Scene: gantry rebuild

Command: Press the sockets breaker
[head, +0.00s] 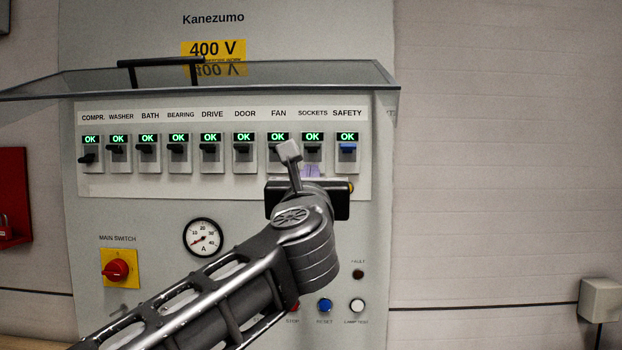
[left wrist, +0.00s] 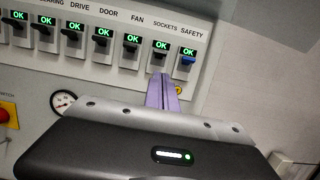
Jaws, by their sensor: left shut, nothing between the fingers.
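The sockets breaker (head: 312,151) is second from the right in the breaker row. Its black lever stands out below a green OK display, and it also shows in the left wrist view (left wrist: 161,57). My left gripper (head: 311,171) has its purple fingers shut and empty, just below the sockets breaker in the head view. In the left wrist view the fingertips (left wrist: 161,76) point up at the panel just under that breaker. I cannot tell whether they touch it. My right gripper is not in view.
The fan breaker (head: 278,140) is at left, partly hidden by my arm; the blue-levered safety breaker (head: 347,150) is at right. A raised clear cover (head: 290,74) juts out above the row. Below are a gauge (head: 202,238), red main switch (head: 116,270) and blue reset button (head: 325,306).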

